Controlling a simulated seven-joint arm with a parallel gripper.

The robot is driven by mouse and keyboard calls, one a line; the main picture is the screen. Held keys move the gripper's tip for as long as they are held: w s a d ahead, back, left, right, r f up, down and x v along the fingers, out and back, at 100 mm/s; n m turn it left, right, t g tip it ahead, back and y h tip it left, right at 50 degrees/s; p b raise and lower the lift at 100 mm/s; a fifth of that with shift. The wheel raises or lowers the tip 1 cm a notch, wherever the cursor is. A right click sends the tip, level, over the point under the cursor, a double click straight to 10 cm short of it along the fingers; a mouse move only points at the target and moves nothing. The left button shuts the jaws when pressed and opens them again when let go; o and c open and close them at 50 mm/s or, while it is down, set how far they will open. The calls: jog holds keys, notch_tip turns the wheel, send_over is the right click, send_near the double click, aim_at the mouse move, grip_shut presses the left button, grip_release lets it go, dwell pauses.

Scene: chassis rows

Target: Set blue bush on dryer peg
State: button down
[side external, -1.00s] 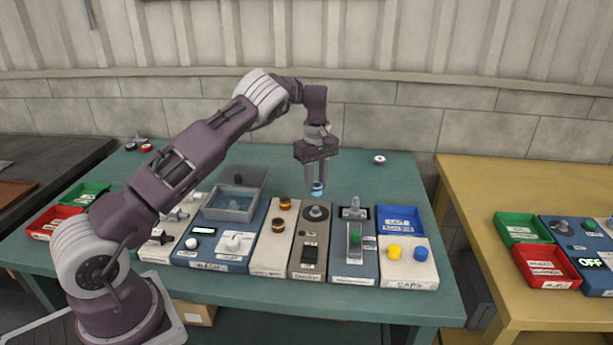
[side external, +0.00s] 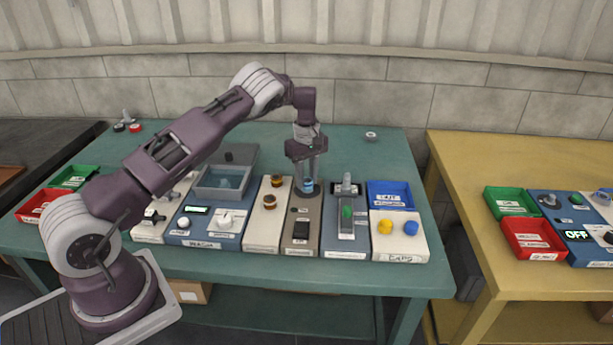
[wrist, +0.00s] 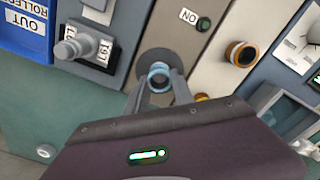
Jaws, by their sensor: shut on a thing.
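The blue bush (side external: 308,186) is a small light-blue ring. My gripper (side external: 308,181) is shut on it, pointing down with a finger on either side. The bush is right over the round dark disc of the dryer panel (side external: 300,243). In the wrist view the bush (wrist: 158,74) lies between the fingertips, overlapping the dark disc (wrist: 155,56). The peg is hidden behind the bush and fingers. I cannot tell whether the bush is around the peg or just above it.
A panel with a lever and green knob (side external: 347,211) stands right of the dryer. A panel with two amber-and-dark bushes (side external: 270,201) stands left. A blue tray (side external: 390,207) and a caps panel (side external: 397,250) are farther right.

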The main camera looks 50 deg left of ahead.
jog(key=c, duration=1)
grip_release()
jog(key=shift+r, duration=0.1)
notch_tip(320, 180, up, 7)
jog(key=shift+f, duration=0.1)
notch_tip(320, 180, up, 7)
dwell(0.5)
